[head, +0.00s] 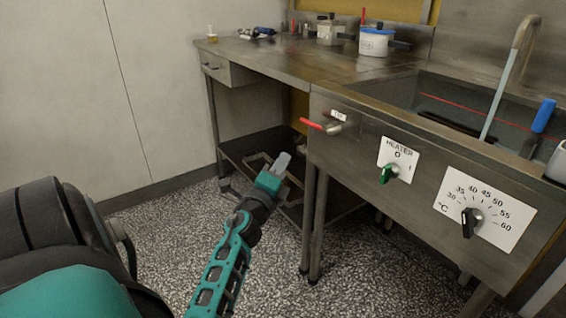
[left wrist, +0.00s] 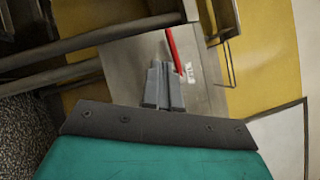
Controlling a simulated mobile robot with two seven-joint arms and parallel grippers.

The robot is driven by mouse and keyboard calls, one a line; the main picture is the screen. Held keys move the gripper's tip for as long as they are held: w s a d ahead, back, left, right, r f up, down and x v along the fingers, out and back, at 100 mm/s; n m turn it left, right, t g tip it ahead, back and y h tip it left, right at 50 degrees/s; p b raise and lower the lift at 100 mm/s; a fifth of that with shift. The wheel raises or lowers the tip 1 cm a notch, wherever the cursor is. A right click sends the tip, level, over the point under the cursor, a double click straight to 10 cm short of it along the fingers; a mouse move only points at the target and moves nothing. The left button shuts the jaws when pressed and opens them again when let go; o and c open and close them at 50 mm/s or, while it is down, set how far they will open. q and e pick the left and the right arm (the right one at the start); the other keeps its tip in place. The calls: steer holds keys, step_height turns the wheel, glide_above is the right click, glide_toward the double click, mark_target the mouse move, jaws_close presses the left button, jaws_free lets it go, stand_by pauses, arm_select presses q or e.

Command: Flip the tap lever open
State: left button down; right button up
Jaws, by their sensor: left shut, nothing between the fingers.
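The tap lever (head: 312,124) is a red handle on a metal tap at the left end of the sink unit's front panel, below a small white label. In the head view it points to the left, roughly level. My left gripper (head: 283,161) is shut and empty, below and to the left of the lever, apart from it in the head view. In the left wrist view the red lever (left wrist: 174,51) shows just beyond the tips of my shut left gripper (left wrist: 164,68); I cannot tell the exact gap. My right gripper is not in view.
The front panel also carries a green heater knob (head: 389,174) and a black temperature knob (head: 468,220). The sink (head: 440,100) lies behind it. A steel counter (head: 275,60) with pots stands at the back. A low shelf (head: 240,155) sits under the counter. The floor at left is clear.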

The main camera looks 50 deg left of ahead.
arm_select(q)
steer(key=shift+s+d+f, duration=0.1)
steer(key=shift+s+d, duration=0.05)
steer(key=shift+s, duration=0.2)
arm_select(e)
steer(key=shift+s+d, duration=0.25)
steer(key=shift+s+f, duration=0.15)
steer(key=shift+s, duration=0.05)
